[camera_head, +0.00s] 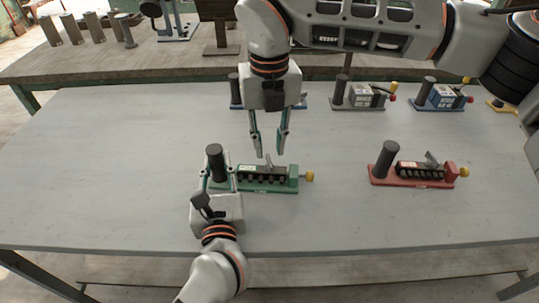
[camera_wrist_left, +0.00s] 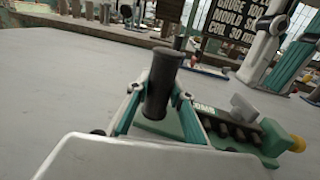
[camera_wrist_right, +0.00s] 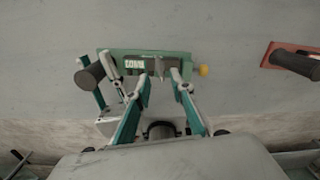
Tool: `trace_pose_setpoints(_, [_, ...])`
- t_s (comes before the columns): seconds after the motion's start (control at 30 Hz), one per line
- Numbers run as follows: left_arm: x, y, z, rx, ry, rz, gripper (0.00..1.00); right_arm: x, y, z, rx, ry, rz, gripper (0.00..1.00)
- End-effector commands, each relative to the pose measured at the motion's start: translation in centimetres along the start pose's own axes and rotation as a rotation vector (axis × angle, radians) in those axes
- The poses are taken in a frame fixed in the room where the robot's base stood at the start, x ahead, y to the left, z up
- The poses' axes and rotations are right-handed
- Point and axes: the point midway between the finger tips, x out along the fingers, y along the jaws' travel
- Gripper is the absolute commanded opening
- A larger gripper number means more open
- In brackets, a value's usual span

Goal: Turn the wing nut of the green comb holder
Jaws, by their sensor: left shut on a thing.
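The green comb holder (camera_head: 292,185) lies on the table with a dark upright post (camera_head: 215,160) at its left end, a row of dark comb teeth and a yellow knob (camera_head: 309,176) at its right end. Its grey wing nut (camera_head: 268,161) stands up above the comb block; it also shows in the left wrist view (camera_wrist_left: 243,106). My left gripper (camera_head: 217,176) is shut on the post (camera_wrist_left: 160,85), one finger on either side. My right gripper (camera_head: 269,154) points down, open and empty, just above the comb block near the wing nut. Its fingers show apart in the right wrist view (camera_wrist_right: 160,76).
A red comb holder (camera_head: 412,182) lies to the right, with free table between. Blue and grey holders (camera_head: 358,97) stand along the back edge, one partly hidden behind my right gripper. The front left of the table is clear.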

Motion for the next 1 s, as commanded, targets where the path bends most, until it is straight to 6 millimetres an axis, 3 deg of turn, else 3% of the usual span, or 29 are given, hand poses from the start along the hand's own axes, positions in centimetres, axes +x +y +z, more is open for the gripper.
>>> trace_pose_setpoints(0.1, [0.0, 0.0, 0.0, 0.0, 0.0, 0.0, 0.0, 1.9, 0.0, 0.0, -0.001, 0.002, 0.001, 0.23])
trace_pose_setpoints(0.3, [0.0, 0.0, 0.0, 0.0, 0.0, 0.0, 0.0, 3.8, 0.0, 0.0, 0.0, -0.001, 0.001, 0.23])
trace_pose_setpoints(0.67, [0.0, 0.0, 0.0, 0.0, 0.0, 0.0, 0.0, 4.1, 0.0, 0.1, 0.0, -0.001, 0.0, 0.23])
trace_pose_setpoints(0.77, [0.0, 0.0, 0.0, 0.0, 0.0, 0.0, 0.0, 4.1, 0.0, 0.1, 0.0, -0.001, 0.0, 0.0])
trace_pose_setpoints(1.0, [0.0, 0.0, 0.0, 0.0, 0.0, 0.0, 0.0, 4.1, 0.0, 0.1, -0.002, -0.001, 0.0, 0.0])
